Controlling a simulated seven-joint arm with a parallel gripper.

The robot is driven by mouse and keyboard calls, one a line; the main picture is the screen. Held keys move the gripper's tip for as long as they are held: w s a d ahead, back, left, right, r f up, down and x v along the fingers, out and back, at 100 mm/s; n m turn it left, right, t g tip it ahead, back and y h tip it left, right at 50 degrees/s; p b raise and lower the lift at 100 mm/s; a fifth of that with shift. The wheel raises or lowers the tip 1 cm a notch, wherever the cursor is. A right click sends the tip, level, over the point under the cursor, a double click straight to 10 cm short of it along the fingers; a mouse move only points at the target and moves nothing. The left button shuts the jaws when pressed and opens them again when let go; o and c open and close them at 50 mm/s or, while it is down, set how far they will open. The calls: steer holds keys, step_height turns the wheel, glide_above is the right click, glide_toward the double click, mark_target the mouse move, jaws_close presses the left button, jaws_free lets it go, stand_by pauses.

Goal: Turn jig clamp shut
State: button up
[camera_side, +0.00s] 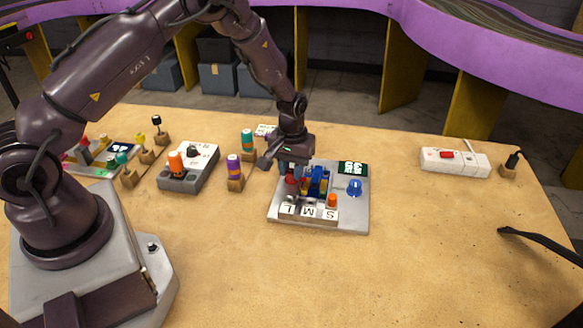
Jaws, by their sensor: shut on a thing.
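The jig (358,218) is a light grey plate near the middle of the table. It carries blue blocks (316,181), an orange-topped peg (332,200), a blue knob (355,187) and a front strip lettered L, M, S (309,213). A dark green display (353,168) reading 35 stands at its back right. My gripper (291,172) points down over the jig's back left. It is shut on a small red part (291,180), mostly hidden by the fingers. The blue knob is apart from my gripper, to its right. I cannot tell which part is the clamp.
Left of the jig stand a purple-and-orange peg (234,166) and a teal-and-orange peg (247,140) in wooden blocks. A grey box with an orange knob (176,164) is further left. A white box with a red switch (453,161) lies right.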

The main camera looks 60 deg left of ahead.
mark_target(292, 171)
steer(key=shift+m, duration=0.5)
steer(key=o, duration=0.9)
step_height(292, 171, up, 13)
stand_by(0.4)
steer(key=s+d+r+m+t, duration=0.2)
steer(key=s+r, duration=0.4)
steer(key=s, duration=0.2)
steer(key=s+d+r+m+t, duration=0.1)
steer(key=s+d+r+m, duration=0.1)
steer(key=s+r, duration=0.5)
steer(key=s+d+r+m+t, duration=0.1)
steer(key=s+d+r+t, duration=0.1)
steer(key=s+r, duration=0.4)
steer(key=shift+s+d+r+m+t, duration=0.15)
steer(key=shift+s+m, duration=0.05)
steer(key=shift+s, duration=0.6)
steer(key=shift+s+d+r+m+t, duration=0.1)
steer(key=shift+s+d+m+t, duration=0.1)
steer(key=shift+s, duration=0.55)
